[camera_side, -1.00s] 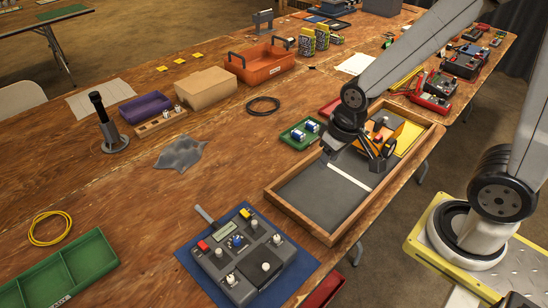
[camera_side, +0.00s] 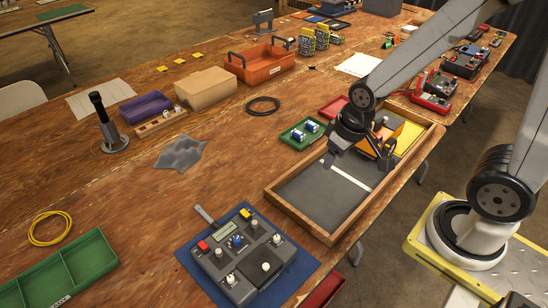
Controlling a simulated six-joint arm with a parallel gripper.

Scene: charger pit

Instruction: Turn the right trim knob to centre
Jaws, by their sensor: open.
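A dark grey control box (camera_side: 249,257) sits on a blue mat (camera_side: 187,262) at the front of the table. Several pale knobs stand on its top; the rightmost (camera_side: 277,239) is near its right edge. Its pointer direction is too small to read. Another pale knob (camera_side: 219,253) is near the left side, and a blue part (camera_side: 237,241) is between them. My gripper (camera_side: 358,153) is open above the wooden-framed tray (camera_side: 313,228), up and to the right of the box and well apart from it. No held thing shows in it.
An orange block (camera_side: 403,133) is in the tray behind my gripper, partly hidden. A green tray (camera_side: 300,134) with blue-and-white items lies beside the frame.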

